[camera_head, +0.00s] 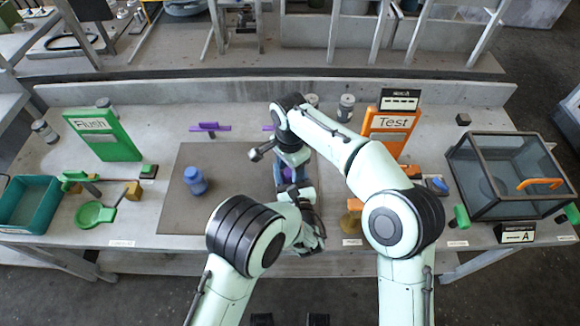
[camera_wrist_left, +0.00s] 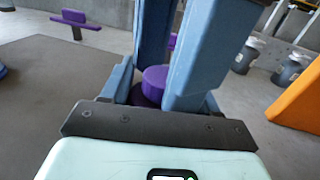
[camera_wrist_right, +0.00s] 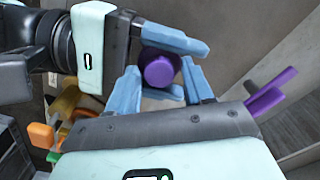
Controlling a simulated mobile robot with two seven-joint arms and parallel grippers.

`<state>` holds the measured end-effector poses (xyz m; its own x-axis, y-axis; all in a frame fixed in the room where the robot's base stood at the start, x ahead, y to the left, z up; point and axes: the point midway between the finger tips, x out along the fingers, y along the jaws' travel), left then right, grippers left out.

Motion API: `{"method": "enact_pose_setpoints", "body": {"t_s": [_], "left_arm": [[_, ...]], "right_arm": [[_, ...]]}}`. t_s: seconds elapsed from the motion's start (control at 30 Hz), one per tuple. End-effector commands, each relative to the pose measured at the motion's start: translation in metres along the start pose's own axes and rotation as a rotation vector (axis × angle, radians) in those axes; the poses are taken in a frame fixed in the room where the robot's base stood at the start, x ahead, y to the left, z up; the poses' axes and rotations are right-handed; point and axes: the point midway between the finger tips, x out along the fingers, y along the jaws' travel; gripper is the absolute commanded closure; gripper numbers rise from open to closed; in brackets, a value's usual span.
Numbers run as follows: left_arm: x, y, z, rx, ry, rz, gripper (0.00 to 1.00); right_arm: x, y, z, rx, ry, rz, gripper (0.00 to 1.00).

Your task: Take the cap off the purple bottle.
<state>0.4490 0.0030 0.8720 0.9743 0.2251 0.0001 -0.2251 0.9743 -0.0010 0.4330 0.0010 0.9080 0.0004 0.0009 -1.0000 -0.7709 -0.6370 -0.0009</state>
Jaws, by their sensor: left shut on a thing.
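The purple bottle (camera_wrist_right: 148,54) is between the blue fingers of my left gripper (camera_wrist_right: 197,71), close to its palm. The left gripper is shut on it. The bottle's brighter purple cap (camera_wrist_right: 160,72) is on top and also shows in the left wrist view (camera_wrist_left: 158,80). My right gripper (camera_wrist_right: 160,66) reaches in from above. Its blue fingers are spread on either side of the cap, with gaps visible. In the head view the purple bottle (camera_head: 287,174) is mostly hidden by both grippers.
A blue bottle (camera_head: 195,180) stands on the dark mat (camera_head: 215,218) to the left. A green Flush board (camera_head: 105,140) and a teal bin (camera_head: 30,203) are farther left. An orange Test board (camera_head: 392,128) and a glass-sided box (camera_head: 505,170) are on the right.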

Motion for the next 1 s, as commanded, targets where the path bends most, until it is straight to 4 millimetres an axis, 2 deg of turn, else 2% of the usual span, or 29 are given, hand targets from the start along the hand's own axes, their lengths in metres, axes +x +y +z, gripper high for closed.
{"method": "enact_pose_setpoints", "body": {"t_s": [0.3, 0.37, 0.4, 0.43, 0.47, 0.6, 0.9, 1.0], "left_arm": [[0.0, 0.003, -0.005, 0.007, 0.011, 0.004, 1.0], [0.0, 0.003, -0.005, 0.007, 0.011, 0.005, 1.0], [0.0, 0.003, -0.004, 0.007, 0.01, 0.005, 1.0], [0.0, 0.003, -0.004, 0.007, 0.01, 0.005, 1.0], [0.0, 0.003, -0.004, 0.007, 0.01, 0.005, 1.0], [0.0, 0.003, -0.004, 0.007, 0.009, 0.005, 1.0], [0.0, 0.003, -0.003, 0.006, 0.007, 0.006, 1.0], [0.0, 0.003, -0.003, 0.006, 0.007, 0.006, 1.0]], "right_arm": [[-0.042, 0.0, 0.0, -0.002, 0.003, -0.005, 0.41], [-0.045, 0.0, 0.0, -0.001, 0.002, -0.004, 0.41], [-0.046, 0.0, 0.0, -0.001, 0.002, -0.002, 0.44], [-0.047, 0.0, 0.0, 0.0, 0.001, -0.001, 0.54], [-0.047, 0.0, 0.0, 0.002, 0.001, -0.001, 0.55], [-0.052, 0.0, 0.0, 0.061, 0.003, 0.006, 0.55], [-0.076, 0.001, 0.0, 0.267, 0.003, 0.005, 0.55], [-0.076, 0.001, 0.0, 0.294, 0.002, 0.004, 0.55]]}}
